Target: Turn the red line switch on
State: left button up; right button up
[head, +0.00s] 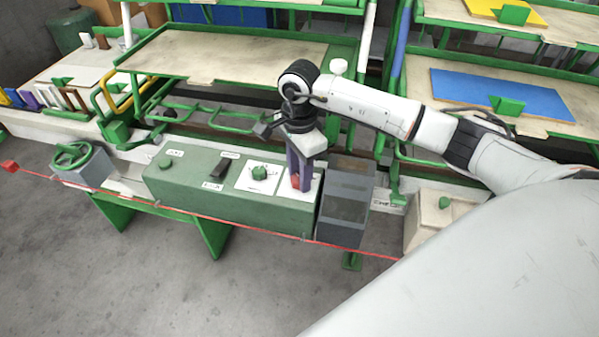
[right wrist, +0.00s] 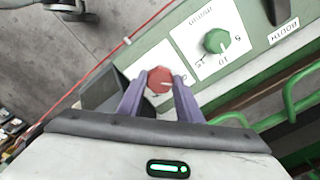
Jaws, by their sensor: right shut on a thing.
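The red line switch is a red round knob (right wrist: 159,80) with a white mark, set on a white plate at the right end of the green control box (head: 200,194). In the head view the red knob (head: 296,182) shows partly between my fingers. My right gripper (head: 302,176) points down over it. In the right wrist view, the purple fingers of my right gripper (right wrist: 159,92) stand on either side of the knob, closed on it.
A green dial (right wrist: 216,41) on a white plate sits beside the knob, with a black lever (head: 222,167) further left. A dark grey box (head: 345,200) stands just right of the control box. A red line (head: 250,231) runs along the front.

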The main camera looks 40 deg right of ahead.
jog(key=shift+m, duration=0.3)
jog(key=m, duration=0.4)
jog(key=shift+b, duration=0.4)
jog(key=m, duration=0.4)
jog(key=shift+m, duration=0.4)
jog(key=m, duration=0.4)
jog(key=shift+m, duration=2.2)
jog(key=shift+w+m, duration=0.1)
jog(key=shift+m, duration=0.2)
jog(key=o, duration=1)
jog(key=shift+o, duration=0.2)
